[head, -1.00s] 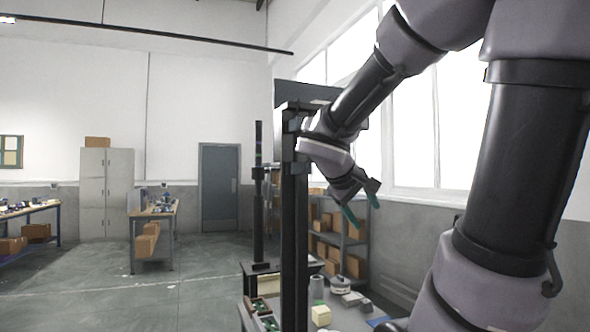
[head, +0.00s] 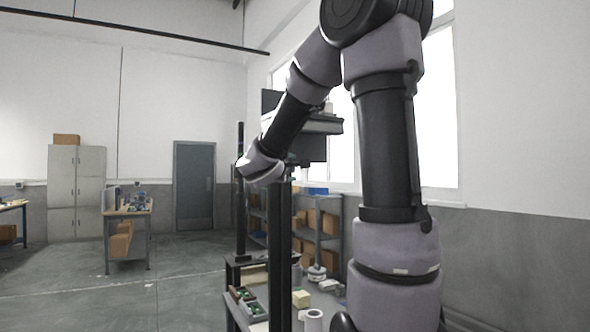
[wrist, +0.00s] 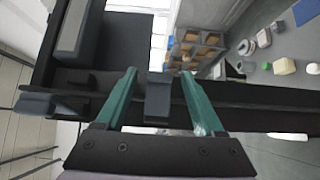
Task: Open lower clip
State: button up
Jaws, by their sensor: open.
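My gripper (wrist: 158,75) is open in the wrist view, with its two green fingers apart. A small dark block that looks like the lower clip (wrist: 158,98) sits between the fingers on the dark column (wrist: 258,95). A gap shows on each side of it, and I cannot tell whether either finger touches it. Another dark clip-like block (wrist: 50,104) is on the column farther left, toward its upper end. In the head view the column (head: 280,240) stands upright and my wrist covers part of it; the fingers and the clips are hidden there.
A workbench (head: 238,312) below the column holds several small parts, including a yellow block (head: 301,298). A second thin column (head: 240,200) stands behind. Shelves with cardboard boxes (head: 330,222) are by the window. The floor (head: 170,300) at left is open.

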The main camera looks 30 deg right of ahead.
aim_at(294, 168)
jog(key=x, duration=0.5)
jog(key=shift+s, duration=0.1)
grip_shut()
jog(key=shift+h, duration=0.3)
